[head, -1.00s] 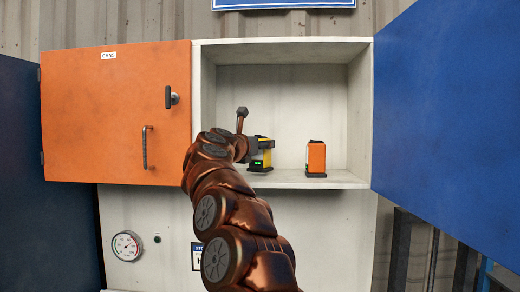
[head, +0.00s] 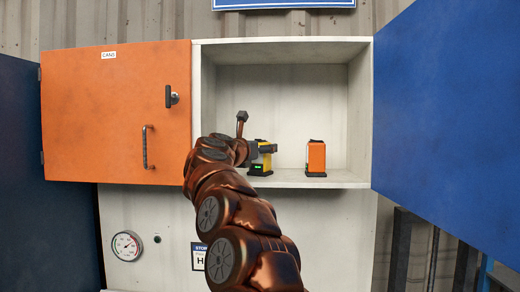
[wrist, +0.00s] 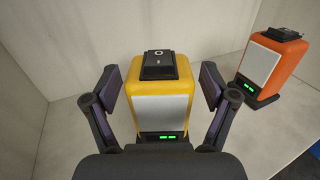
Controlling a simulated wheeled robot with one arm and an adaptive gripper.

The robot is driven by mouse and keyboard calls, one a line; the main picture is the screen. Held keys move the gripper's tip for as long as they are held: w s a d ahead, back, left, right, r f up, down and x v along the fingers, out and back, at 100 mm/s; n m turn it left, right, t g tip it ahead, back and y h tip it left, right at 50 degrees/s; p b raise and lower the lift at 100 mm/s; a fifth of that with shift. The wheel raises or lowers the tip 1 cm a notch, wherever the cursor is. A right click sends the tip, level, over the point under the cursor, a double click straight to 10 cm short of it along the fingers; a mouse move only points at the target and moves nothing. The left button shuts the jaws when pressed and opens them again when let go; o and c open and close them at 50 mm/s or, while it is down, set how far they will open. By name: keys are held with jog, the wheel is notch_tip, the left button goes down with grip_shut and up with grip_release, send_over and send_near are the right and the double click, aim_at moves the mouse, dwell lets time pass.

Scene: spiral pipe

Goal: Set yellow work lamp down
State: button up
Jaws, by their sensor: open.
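The yellow work lamp (wrist: 160,105) stands upright on the shelf floor of the open cabinet. It has a black top with a switch, a pale front panel and a dark base with green lights. In the head view the lamp (head: 262,163) is partly hidden behind my gripper (head: 262,150). In the wrist view my gripper (wrist: 160,95) is open, with one finger on each side of the lamp and a visible gap between each finger pad and the lamp.
An orange lamp (head: 316,157) stands to the right on the same shelf (head: 290,179). The cabinet's blue door (head: 450,130) is open at right. An orange door (head: 115,115) is shut at left. Bare shelf lies between the two lamps.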

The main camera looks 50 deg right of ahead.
jog(key=shift+r, duration=0.2)
jog(key=shift+a+f, duration=0.15)
jog(key=shift+a, duration=0.15)
jog(key=b+v, duration=0.4)
jog(key=v, duration=0.6)
jog(key=shift+s+a, duration=0.3)
jog(key=shift+a, duration=0.35)
